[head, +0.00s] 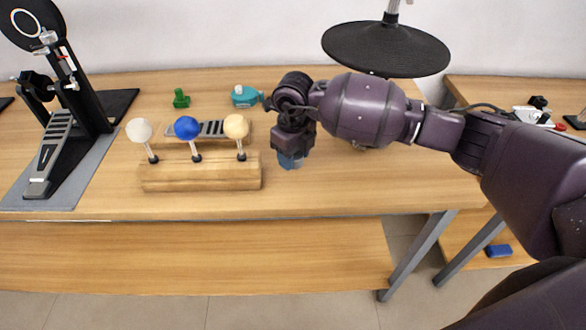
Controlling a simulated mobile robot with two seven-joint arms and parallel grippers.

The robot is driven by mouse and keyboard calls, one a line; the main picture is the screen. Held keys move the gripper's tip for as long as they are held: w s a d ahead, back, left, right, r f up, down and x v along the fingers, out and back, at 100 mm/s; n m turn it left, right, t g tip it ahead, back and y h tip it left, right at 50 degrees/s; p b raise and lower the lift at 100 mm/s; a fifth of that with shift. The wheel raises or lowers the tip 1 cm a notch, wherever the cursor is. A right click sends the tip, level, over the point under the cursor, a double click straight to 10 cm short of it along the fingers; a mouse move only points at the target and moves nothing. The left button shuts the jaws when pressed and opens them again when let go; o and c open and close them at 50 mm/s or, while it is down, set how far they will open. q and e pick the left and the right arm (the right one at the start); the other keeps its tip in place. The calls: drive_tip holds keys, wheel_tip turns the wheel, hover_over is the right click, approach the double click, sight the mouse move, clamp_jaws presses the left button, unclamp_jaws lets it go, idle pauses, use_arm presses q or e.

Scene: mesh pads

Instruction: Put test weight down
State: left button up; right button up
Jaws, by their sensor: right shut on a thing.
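My right gripper (291,150) reaches in from the right over the wooden table (350,190). It is shut on a small blue-grey block (290,162), which I take to be the test weight. Only its lower part shows below the fingers. It is just right of the wooden stand; I cannot tell whether it touches the tabletop. My left gripper is not in view.
A wooden stand (200,178) holds white, blue and yellow balls on posts. A drum pedal (60,145) stands at left. A green piece (181,99) and a teal object (244,96) lie behind. A black pad (386,48) rises at the back. The front right tabletop is clear.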

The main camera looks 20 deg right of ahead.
sight(294, 176)
drive_tip(key=shift+f, duration=2.3)
drive_tip(key=shift+f, duration=0.1)
drive_tip(key=o, duration=1.3)
drive_tip(key=shift+f, duration=0.1)
drive_tip(key=shift+c, duration=0.2)
wheel_tip(294, 176, up, 12)
drive_tip(key=shift+r, duration=0.2)
